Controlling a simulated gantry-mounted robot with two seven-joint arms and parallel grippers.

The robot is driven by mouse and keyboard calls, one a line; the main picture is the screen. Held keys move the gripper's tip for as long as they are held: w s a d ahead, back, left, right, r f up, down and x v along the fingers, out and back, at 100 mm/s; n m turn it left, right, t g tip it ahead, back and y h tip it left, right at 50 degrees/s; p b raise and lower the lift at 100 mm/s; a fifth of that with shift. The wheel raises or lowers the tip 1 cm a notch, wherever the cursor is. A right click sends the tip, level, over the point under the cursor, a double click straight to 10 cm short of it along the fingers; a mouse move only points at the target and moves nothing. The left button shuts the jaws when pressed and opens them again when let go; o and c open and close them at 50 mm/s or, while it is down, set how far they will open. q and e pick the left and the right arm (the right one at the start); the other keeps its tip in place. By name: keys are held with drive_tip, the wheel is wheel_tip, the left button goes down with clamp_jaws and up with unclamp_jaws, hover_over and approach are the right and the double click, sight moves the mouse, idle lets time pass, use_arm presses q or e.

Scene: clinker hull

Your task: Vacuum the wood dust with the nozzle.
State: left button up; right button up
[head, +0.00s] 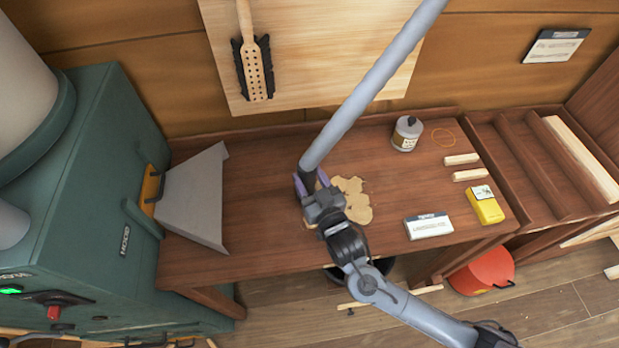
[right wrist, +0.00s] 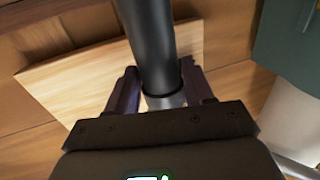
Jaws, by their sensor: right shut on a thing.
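The wood dust (head: 352,201) is a flat tan patch with an uneven edge in the middle of the wooden bench. The nozzle is a tube with a long grey upper length (head: 368,88) and a dark lower part; it comes down steeply from the top of the head view to the dust's left edge. My right gripper (head: 308,186) is shut around the dark lower part, which also shows between both fingers in the right wrist view (right wrist: 148,40). The nozzle's mouth is hidden behind my gripper, so I cannot tell whether it touches the dust. My left gripper is not in view.
A green machine (head: 85,170) with a grey sheet-metal hood (head: 197,195) stands left. On the bench (head: 265,245), right of the dust, are a bottle (head: 407,134), two pale wood sticks, a white label card (head: 428,226) and a yellow box (head: 485,205). A red bucket (head: 482,271) stands below.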

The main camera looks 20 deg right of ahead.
drive_tip(key=shift+d, duration=0.1)
drive_tip(key=s+d+p, duration=0.3)
drive_tip(key=d+p, duration=0.2)
drive_tip(key=d, duration=1)
drive_tip(key=shift+s, duration=0.25)
idle(1.6)
drive_tip(key=shift+s+a+r, duration=0.1)
drive_tip(key=shift+s, duration=0.05)
idle(0.3)
drive_tip(key=s+a+p, duration=0.1)
drive_tip(key=s+p, duration=0.3)
drive_tip(key=s, duration=0.2)
drive_tip(key=shift+s+a, duration=0.15)
drive_tip(key=shift+a, duration=0.05)
idle(0.6)
